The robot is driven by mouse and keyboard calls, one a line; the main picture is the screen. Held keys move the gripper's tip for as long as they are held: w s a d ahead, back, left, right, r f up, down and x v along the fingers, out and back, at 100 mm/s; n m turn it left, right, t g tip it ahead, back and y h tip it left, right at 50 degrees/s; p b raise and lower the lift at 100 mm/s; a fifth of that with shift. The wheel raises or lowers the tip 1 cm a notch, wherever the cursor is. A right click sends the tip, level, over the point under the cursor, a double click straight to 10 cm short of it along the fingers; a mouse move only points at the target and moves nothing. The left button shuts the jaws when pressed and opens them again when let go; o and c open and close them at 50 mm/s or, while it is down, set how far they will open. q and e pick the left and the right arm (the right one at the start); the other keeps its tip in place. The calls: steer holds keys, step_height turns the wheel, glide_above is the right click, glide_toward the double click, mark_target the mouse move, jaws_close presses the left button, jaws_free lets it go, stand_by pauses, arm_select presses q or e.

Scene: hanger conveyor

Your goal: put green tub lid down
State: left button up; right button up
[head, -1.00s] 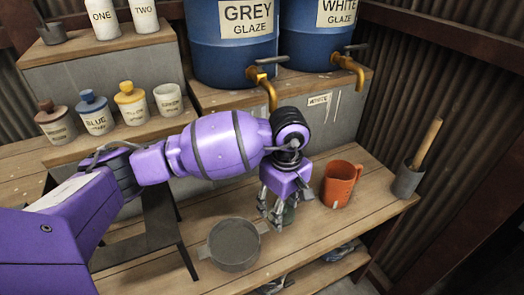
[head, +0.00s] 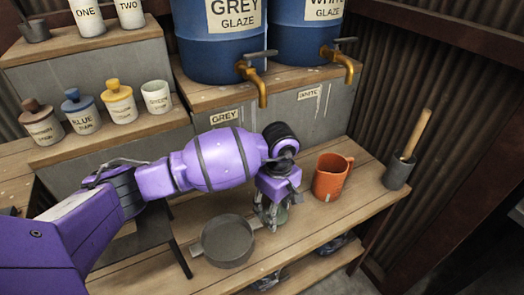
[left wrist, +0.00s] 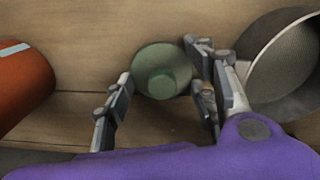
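The green tub lid (left wrist: 162,66) is a round disc with a knob. It lies between the spread fingers of my left gripper (left wrist: 165,84) in the left wrist view, with narrow gaps at its sides. In the head view my left gripper (head: 271,215) points down at the bench between the grey pan and the orange mug, and the lid (head: 279,217) is partly hidden behind its fingers. The lid appears to be at the bench surface. The white green-lettered tub (head: 157,97) stands open without a lid on the shelf. My right gripper is not in view.
The grey pan (head: 228,241) is close on the left of my gripper, and the orange mug (head: 331,178) is on its right. A grey pot (head: 397,173) with a wooden handle stands at the bench's right end. Lidded tubs (head: 80,112) line the shelf. Bench boards (head: 310,225) are free in front of the mug.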

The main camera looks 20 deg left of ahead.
arm_select(q)
steer(key=o, duration=0.4)
steer(key=shift+r, duration=0.1)
steer(key=shift+o, duration=0.2)
step_height(320, 180, up, 12)
steer(key=shift+r, duration=0.2)
